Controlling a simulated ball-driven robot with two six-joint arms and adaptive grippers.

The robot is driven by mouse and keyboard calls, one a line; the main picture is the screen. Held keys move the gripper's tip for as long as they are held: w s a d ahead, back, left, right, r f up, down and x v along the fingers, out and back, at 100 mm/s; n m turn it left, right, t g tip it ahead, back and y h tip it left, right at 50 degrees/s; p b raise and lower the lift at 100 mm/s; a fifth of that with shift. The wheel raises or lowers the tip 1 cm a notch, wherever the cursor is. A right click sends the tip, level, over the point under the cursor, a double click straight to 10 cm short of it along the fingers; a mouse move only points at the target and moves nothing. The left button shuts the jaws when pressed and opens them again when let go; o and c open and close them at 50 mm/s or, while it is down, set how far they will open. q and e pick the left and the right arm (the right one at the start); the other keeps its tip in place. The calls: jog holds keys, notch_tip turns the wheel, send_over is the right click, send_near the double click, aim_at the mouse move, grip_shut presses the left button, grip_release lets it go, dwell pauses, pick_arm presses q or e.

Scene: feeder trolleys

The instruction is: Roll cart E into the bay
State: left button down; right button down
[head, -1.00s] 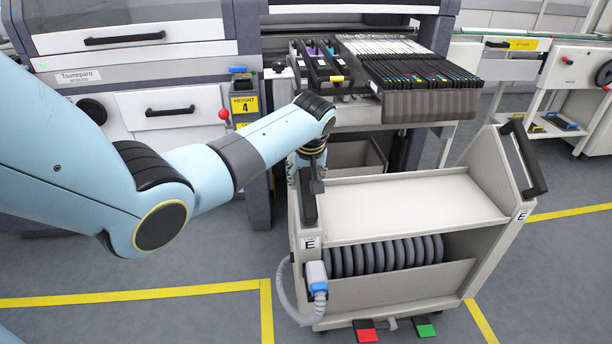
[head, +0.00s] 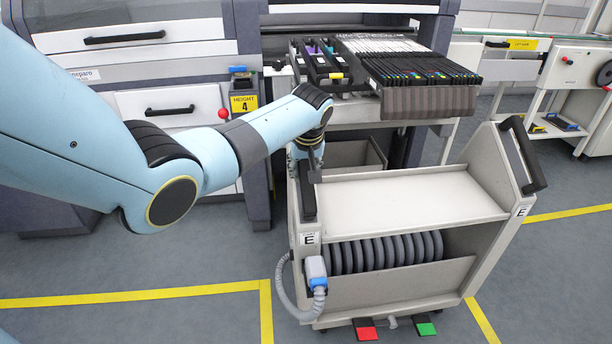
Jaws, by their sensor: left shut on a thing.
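Cart E (head: 400,206) stands in front of the machine, a grey trolley with a flat top shelf, a row of dark reels below and an E label on each side post. It has a black handle on its left side (head: 306,195) and another on its right side (head: 528,155). My left gripper (head: 312,172) is shut on the left handle, near its upper end; the fingertips are partly hidden by the wrist. The bay (head: 345,150) is the opening in the machine behind the cart, under the feeder bank. My right gripper is not in view.
A feeder bank (head: 415,100) overhangs the opening. Red (head: 365,329) and green (head: 424,325) pedals sit at the cart's base. A grey hose (head: 290,295) hangs at its left front. Yellow floor lines (head: 130,297) flank it. Another trolley (head: 570,95) stands right.

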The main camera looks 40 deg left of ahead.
pick_arm(q)
jog(key=shift+w+a+r+b, duration=0.2)
jog(key=shift+w+a, duration=0.45)
jog(key=shift+w+a+r+b, duration=0.15)
jog(key=shift+w+a+r, duration=0.05)
jog(key=shift+w+a, duration=0.4)
jog(key=shift+w+a+f, duration=0.15)
jog(key=shift+w, duration=0.05)
jog(key=c, duration=1.9)
grip_release()
jog(key=o, duration=0.5)
jog(key=shift+s+d+r, duration=0.3)
jog(key=shift+s+r, duration=0.1)
jog(key=shift+s, duration=0.05)
jog(key=shift+o, duration=1.2)
jog(key=shift+s+d, duration=0.1)
jog(key=shift+s, duration=0.05)
jog(key=shift+o, duration=1)
jog(key=shift+f, duration=0.3)
jog(key=v, duration=1.2)
